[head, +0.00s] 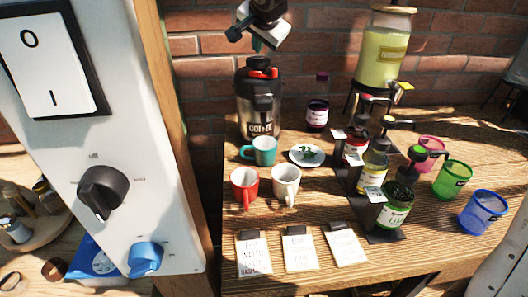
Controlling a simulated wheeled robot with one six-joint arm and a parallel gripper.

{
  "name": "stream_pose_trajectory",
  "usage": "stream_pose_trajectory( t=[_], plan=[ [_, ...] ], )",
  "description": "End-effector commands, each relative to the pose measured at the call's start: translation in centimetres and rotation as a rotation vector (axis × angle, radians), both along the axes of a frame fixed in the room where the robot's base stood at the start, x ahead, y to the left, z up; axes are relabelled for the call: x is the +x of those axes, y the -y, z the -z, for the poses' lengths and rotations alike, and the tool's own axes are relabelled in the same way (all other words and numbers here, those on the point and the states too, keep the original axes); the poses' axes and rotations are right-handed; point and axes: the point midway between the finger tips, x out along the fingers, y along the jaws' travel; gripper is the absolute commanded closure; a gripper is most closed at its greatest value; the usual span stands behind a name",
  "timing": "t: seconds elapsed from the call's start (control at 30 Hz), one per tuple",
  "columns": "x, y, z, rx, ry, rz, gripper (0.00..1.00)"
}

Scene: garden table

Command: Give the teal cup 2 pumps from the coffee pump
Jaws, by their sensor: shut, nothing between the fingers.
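The coffee pump (258,108) is a dark, silvery flask with a black head, a red-orange part on top and a "COFFEE" label. It stands at the back left of the wooden table. The teal cup (265,151) stands upright just in front of it, handle to the left. Its inside is too small to read. My gripper (256,42) is in the air above the coffee pump's top, shut and empty, with a visible gap to it.
Red (244,186) and white (286,181) cups stand in front of the teal cup. A small plate (307,155) lies to its right. Several pump bottles (397,205) stand at centre right, with green (452,180) and blue (482,212) cups beyond. Cards (299,251) lie along the front.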

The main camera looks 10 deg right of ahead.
Motion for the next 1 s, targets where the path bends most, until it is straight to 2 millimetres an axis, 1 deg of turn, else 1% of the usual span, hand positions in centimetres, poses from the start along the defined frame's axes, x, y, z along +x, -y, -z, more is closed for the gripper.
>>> stream_pose_trajectory(
  t=[0.57, 0.8, 1.0],
  plan=[
    [0.00, 0.00, 0.04, 0.000, 0.000, 0.000, 1.00],
    [0.00, 0.00, 0.77, -0.001, 0.000, -0.001, 1.00],
    [0.01, -0.01, 0.88, 0.001, 0.001, -0.001, 1.00]
  ],
)
